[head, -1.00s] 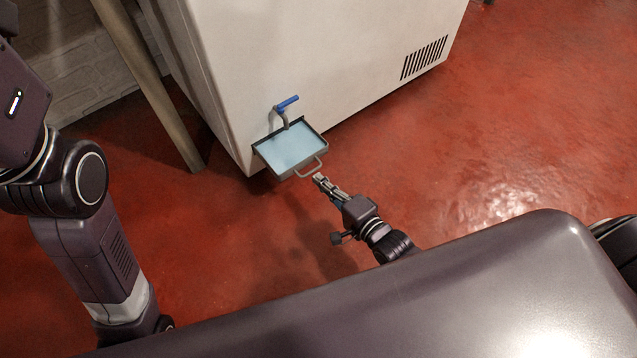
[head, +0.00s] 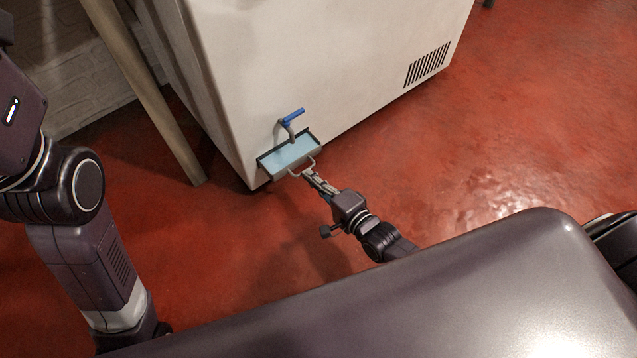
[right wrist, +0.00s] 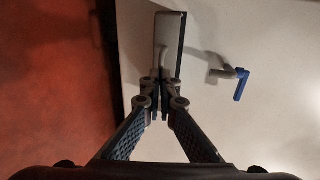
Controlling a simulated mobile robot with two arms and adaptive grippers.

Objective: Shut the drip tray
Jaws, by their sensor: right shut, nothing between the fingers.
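The drip tray (head: 290,153) is a shallow tray with a light blue inside, a dark rim and a grey front handle (head: 303,170). It sticks out a short way from the lower front of the white cabinet (head: 330,60), under a tap with a blue lever (head: 292,117). My right gripper (head: 308,174) is shut and empty, its fingertips at the tray's handle. In the right wrist view the shut fingers (right wrist: 161,82) reach the tray front (right wrist: 168,35); whether they touch is hard to tell. My left arm shows at the left, its gripper out of view.
A slanted wooden leg (head: 150,95) stands left of the cabinet. A dark vent (head: 427,64) is on the cabinet's front at right. The red floor (head: 500,140) is clear to the right of my right arm.

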